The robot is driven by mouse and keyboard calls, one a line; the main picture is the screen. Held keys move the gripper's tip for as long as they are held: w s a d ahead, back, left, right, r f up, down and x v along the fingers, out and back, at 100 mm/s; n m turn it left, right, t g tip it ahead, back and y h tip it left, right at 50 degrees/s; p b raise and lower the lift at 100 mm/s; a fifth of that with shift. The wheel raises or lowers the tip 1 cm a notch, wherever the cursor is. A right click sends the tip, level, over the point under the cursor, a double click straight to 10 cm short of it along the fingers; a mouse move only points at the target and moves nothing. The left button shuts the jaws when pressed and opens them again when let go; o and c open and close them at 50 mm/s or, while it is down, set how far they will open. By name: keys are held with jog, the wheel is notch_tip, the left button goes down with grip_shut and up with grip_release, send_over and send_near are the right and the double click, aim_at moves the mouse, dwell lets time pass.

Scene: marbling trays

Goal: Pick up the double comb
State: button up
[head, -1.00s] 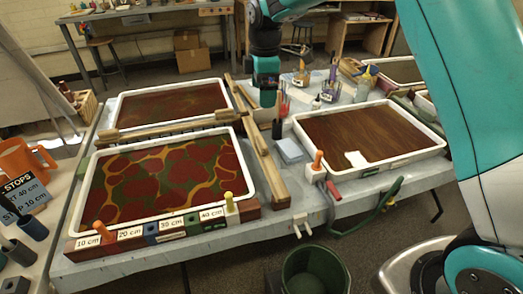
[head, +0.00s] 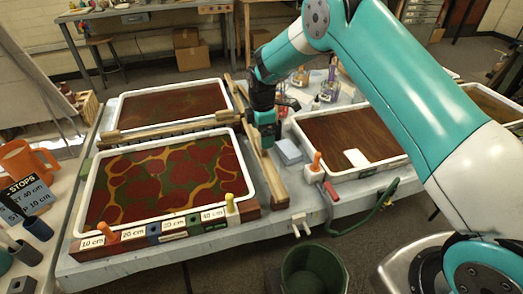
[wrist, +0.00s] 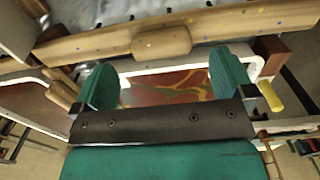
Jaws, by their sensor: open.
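A long pale wooden comb bar (head: 272,178) lies between the left trays and the right tray.
Another wooden bar (head: 165,130) lies between the two left trays. The near left tray (head: 84,205) holds a red pattern; a yellow peg (head: 230,203) stands at its corner. A blue sponge-like block (head: 289,151) lies right of my gripper. A green bin (head: 312,272) stands on the floor.

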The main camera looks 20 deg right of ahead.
aim_at(261, 152)
jog(key=shift+a+f+p, duration=0.1)
jog(key=shift+f+p, duration=0.55)
jog(key=shift+f, duration=1.75)
jog(key=c, duration=0.8)
jog(key=shift+c, duration=0.2)
